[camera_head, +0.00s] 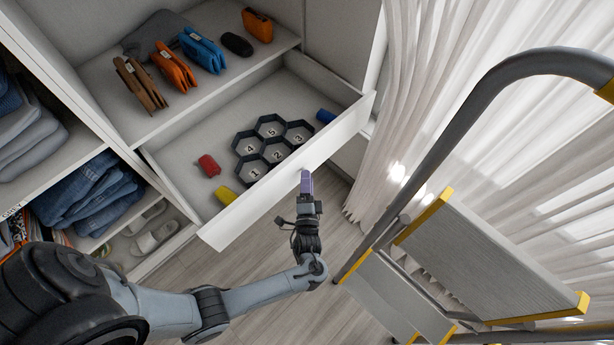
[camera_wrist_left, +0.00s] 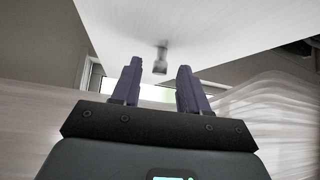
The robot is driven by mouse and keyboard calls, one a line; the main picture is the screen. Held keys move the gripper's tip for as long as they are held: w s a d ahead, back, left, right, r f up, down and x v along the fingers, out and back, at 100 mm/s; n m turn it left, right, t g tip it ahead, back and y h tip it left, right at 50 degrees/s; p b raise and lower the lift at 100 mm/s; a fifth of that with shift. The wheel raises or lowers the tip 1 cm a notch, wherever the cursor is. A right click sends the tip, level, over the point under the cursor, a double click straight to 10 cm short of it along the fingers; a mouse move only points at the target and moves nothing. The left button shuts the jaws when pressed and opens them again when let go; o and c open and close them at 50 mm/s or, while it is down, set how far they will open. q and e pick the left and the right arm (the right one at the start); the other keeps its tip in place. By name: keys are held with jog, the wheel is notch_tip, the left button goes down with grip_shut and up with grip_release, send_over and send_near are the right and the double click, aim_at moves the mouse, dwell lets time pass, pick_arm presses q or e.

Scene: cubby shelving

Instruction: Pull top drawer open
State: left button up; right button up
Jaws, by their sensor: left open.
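The white top drawer (camera_head: 283,170) stands pulled out of the cubby shelving. Inside it lie a black hexagonal organizer (camera_head: 273,146) with numbered cells and several small rolled items. My left gripper (camera_head: 306,183) is at the outer face of the drawer front, near its middle. In the left wrist view its two purple fingers (camera_wrist_left: 159,88) are apart with nothing between them. The gripper hides the knob in the head view. My right gripper is not in view.
A grey and yellow step ladder (camera_head: 450,250) stands on the right, close to my left forearm. White curtains (camera_head: 420,110) hang behind it. A shelf above the drawer holds wallets (camera_head: 174,67). Folded jeans (camera_head: 92,195) fill a left cubby. Bare wooden floor (camera_head: 255,255) shows below the drawer.

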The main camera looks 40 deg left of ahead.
pick_arm(q)
jog(key=v, duration=0.9)
jog(key=shift+p, duration=0.35)
jog(key=shift+s+d, duration=0.1)
jog(key=shift+s, duration=0.05)
